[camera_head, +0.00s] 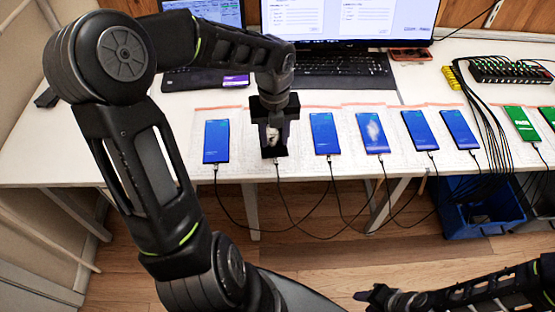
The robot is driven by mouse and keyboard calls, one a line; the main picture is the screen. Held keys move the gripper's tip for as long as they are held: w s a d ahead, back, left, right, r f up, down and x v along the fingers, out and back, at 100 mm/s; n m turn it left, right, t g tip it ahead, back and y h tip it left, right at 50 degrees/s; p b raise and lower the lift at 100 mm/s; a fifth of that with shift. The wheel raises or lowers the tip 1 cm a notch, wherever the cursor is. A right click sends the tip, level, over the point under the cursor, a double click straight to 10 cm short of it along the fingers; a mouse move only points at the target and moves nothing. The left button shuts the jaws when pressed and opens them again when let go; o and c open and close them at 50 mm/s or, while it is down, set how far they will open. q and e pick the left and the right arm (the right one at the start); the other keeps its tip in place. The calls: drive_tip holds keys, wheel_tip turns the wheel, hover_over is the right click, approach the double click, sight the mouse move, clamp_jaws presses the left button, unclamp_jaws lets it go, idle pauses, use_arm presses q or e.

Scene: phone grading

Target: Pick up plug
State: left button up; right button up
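Several phones with blue screens lie in a row on the white table, each with a cable plug at its near end. My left gripper (273,150) points down over the second phone position from the left and covers most of what lies there. A plug (277,161) with a black cable shows just at the near side of this gripper; I cannot tell whether they touch. Another plug (215,166) is at the leftmost phone (216,141). My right gripper (368,296) is low at the bottom right, away from the table. The finger gap of both grippers is unclear.
A keyboard (335,68), a laptop and a monitor (350,18) stand behind the phones. Black cables loop below the table's front edge. A blue bin (482,215) stands under the table at the right. Green-screen phones (520,123) and a multi-port hub (510,70) are at the right.

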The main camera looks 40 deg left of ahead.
sight(276, 161)
use_arm(q)
drive_tip(key=shift+f, duration=1.35)
drive_tip(key=shift+d+f+b, duration=0.2)
drive_tip(key=shift+f+b, duration=0.1)
drive_tip(key=shift+f, duration=2.3)
drive_tip(key=shift+f, duration=0.25)
drive_tip(key=shift+c, duration=0.6)
clamp_jaws()
